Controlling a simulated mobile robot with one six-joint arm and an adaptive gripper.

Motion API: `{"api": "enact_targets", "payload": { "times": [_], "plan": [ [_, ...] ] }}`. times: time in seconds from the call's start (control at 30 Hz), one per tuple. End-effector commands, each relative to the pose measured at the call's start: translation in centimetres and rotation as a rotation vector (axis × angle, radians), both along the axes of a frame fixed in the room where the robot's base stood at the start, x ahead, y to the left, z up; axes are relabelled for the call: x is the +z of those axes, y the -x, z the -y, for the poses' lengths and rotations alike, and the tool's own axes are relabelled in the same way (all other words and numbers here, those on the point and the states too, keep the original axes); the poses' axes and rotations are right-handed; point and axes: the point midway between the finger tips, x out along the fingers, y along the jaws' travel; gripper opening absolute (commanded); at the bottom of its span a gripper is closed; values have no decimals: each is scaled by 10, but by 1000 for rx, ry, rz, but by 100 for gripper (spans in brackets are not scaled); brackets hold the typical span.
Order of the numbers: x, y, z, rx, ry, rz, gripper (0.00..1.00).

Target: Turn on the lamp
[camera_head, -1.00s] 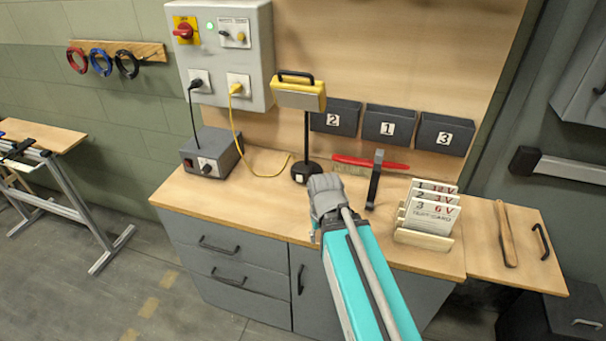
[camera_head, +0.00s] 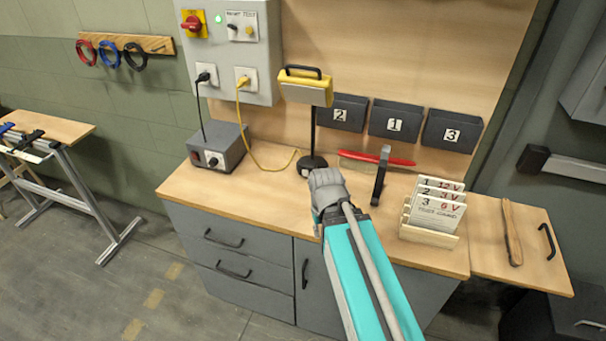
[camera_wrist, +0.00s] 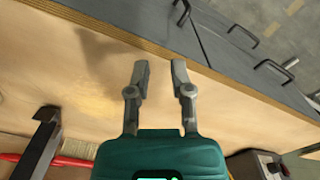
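The lamp (camera_head: 305,88) has a yellow head with a black handle, on a thin black post. Its round black base (camera_head: 312,165) stands on the wooden bench and bears a small pale patch. I cannot tell whether the lamp is lit. My gripper (camera_head: 326,192) is just in front of the base in the head view, apart from or overlapping it only in the picture. In the wrist view my gripper (camera_wrist: 160,78) has its two grey fingers apart with nothing between them, over the bench near its front edge. The lamp does not show there.
A grey box with a knob (camera_head: 217,148) stands on the bench (camera_head: 255,187) at left. A wall panel (camera_head: 228,60) has a green light. Numbered bins (camera_head: 395,119) hang behind.

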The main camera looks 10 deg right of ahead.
Motion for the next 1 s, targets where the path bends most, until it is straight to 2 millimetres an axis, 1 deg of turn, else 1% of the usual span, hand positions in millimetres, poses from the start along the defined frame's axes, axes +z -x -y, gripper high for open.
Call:
{"api": "enact_targets", "payload": {
  "times": [0.03, 0.1, 0.27, 0.37, 0.67, 1.0],
  "plan": [
    [0, -1, 0, -7, 3, 0, 10],
    [1, -4, -1, -25, 9, 1, 0],
    [3, -12, -2, -101, 36, 5, 0],
    [5, -20, -3, -177, 61, 12, 0],
    [13, -47, -9, -456, 152, 60, 0],
    [24, -79, -20, -781, 236, 158, 0]
  ]
}}
